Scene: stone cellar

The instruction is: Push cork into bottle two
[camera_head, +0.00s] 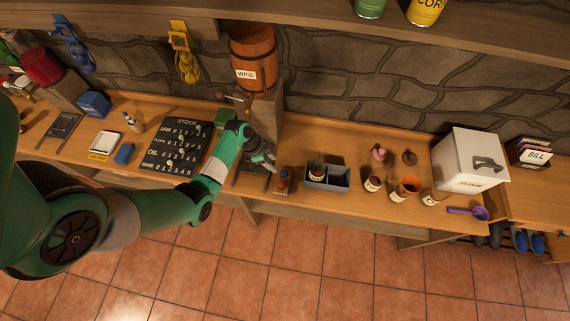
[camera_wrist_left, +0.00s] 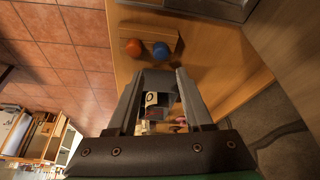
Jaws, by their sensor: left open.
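My left gripper (camera_head: 266,162) is open and empty above the bench, just left of a small wooden stand (camera_head: 283,180). In the left wrist view my open fingers (camera_wrist_left: 162,80) frame a grey box some way off. That view shows an orange ball-like top (camera_wrist_left: 133,47) and a blue one (camera_wrist_left: 161,50) on the stand. A grey two-part box (camera_head: 341,180) holds a labelled jar (camera_head: 317,171) in its left compartment. I cannot make out a cork or a bottle marked two. My right gripper is not in view.
A wine barrel (camera_head: 253,55) stands on a post behind my gripper. A black stock board (camera_head: 176,146) lies left.

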